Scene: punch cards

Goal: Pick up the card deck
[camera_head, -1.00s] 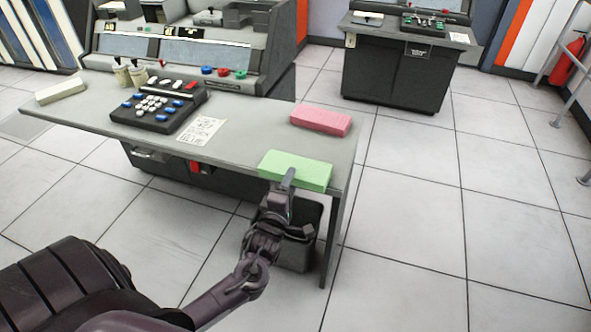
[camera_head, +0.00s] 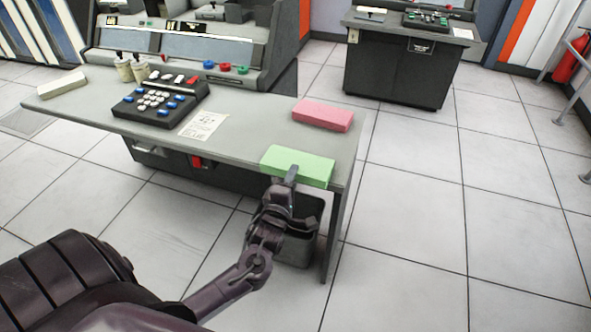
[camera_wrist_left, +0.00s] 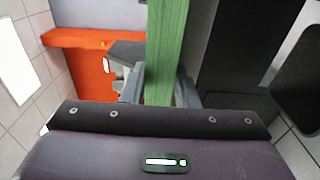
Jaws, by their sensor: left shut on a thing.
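A green card deck (camera_head: 297,163) is at the front right corner of the grey desk (camera_head: 230,128). A pink card deck (camera_head: 322,114) lies on the desk behind it. My left gripper (camera_head: 291,174) is at the front side of the green deck, shut on it. In the left wrist view the green deck (camera_wrist_left: 165,50) stands between the two fingers (camera_wrist_left: 160,92). I cannot tell whether the deck touches the desk. My right gripper is not in view.
A keypad (camera_head: 160,97), a paper sheet (camera_head: 202,126), cups (camera_head: 124,70) and a pale deck (camera_head: 62,84) are on the desk. A bin (camera_head: 298,243) stands under its right end. Another console (camera_head: 395,65) stands behind. The floor at right is clear.

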